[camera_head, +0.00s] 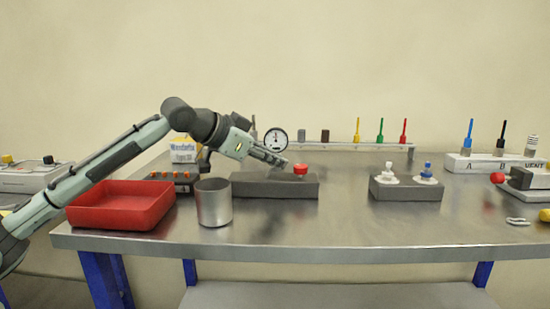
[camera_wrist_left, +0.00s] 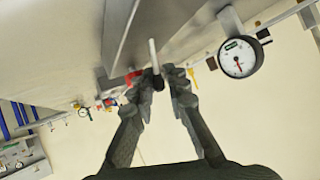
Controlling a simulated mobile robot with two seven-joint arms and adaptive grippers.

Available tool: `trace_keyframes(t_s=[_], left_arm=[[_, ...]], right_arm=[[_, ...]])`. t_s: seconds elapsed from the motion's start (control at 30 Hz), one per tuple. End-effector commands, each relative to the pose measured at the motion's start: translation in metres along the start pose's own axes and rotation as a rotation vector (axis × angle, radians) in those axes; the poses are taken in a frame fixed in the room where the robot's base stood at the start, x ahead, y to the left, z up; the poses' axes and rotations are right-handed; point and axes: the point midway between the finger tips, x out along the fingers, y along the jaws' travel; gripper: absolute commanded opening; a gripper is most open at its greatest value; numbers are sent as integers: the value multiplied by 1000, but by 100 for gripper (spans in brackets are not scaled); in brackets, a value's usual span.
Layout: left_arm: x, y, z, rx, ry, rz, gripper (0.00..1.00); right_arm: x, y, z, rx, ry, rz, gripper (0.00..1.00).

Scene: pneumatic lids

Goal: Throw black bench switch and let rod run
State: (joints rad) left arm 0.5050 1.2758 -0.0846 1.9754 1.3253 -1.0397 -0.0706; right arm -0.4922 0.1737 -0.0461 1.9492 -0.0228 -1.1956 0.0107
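My left gripper (camera_head: 277,160) reaches over a low dark grey block (camera_head: 260,189) at the middle of the bench, just left of the red knob (camera_head: 301,168) on that block. In the left wrist view the fingers (camera_wrist_left: 157,82) are open. A pale lever (camera_wrist_left: 152,52) with a dark tip stands between them; I cannot tell whether a finger touches it. The lever is hidden behind the gripper in the head view. A red part (camera_wrist_left: 132,78) shows beside the left finger there. I cannot make out a moving rod. My right gripper is not in view.
A red tray (camera_head: 75,216) and a metal cup (camera_head: 213,205) stand at the left front. A round gauge (camera_head: 275,139) stands behind my gripper. A block (camera_head: 405,192) with white and blue fittings sits to the right. The bench front centre is clear.

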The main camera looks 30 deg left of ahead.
Motion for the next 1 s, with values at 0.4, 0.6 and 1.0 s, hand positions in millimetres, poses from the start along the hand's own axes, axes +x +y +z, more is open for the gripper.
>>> trace_keyframes(t_s=[0.4,0.6,1.0], left_arm=[[0,2,0,0,0,4,31],[-12,0,2,-1,-3,1,31],[-62,2,-1,-4,5,7,31]], right_arm=[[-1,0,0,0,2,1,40],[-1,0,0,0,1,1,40],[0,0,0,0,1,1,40]])
